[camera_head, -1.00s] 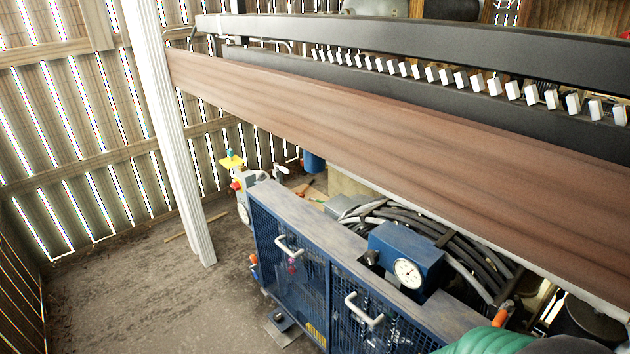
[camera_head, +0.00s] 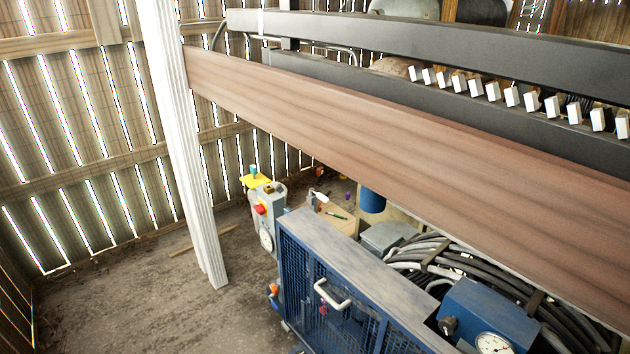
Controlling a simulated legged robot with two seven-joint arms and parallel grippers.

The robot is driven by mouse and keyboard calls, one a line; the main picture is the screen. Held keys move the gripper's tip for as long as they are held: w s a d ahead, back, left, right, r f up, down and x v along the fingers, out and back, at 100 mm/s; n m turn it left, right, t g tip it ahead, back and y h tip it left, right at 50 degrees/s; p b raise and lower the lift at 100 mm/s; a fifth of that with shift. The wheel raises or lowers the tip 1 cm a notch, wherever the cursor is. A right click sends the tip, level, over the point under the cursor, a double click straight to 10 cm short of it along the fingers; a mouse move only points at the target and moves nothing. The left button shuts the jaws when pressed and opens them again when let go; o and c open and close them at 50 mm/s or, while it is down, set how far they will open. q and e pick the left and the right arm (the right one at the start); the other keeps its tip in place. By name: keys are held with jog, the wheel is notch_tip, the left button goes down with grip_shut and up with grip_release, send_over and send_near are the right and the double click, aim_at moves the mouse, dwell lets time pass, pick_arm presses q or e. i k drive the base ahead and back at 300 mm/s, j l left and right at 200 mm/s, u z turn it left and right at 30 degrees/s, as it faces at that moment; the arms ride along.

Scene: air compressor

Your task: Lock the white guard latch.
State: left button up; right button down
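A blue compressor (camera_head: 340,262) with mesh side panels stands at the lower right in the head view. A white handle (camera_head: 331,295) sits on its mesh front, with a small red-pink piece (camera_head: 323,309) just below it. I cannot tell whether either belongs to the guard latch. No part I can identify for certain as the white guard latch shows. Neither of my grippers is in view.
A wide brown beam (camera_head: 420,120) crosses above the compressor. A white post (camera_head: 183,150) stands left of it. A grey unit with a red button (camera_head: 260,209) and yellow top stands behind the compressor's left end. Dirt floor (camera_head: 130,300) is clear at lower left.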

aim_at(322, 197)
jog(key=i+j+z, duration=0.1)
jog(key=i+j, duration=0.3)
jog(key=i+l+u, duration=0.2)
jog(key=i, duration=0.4)
jog(key=i+u, duration=0.2)
jog(key=i, duration=0.35)
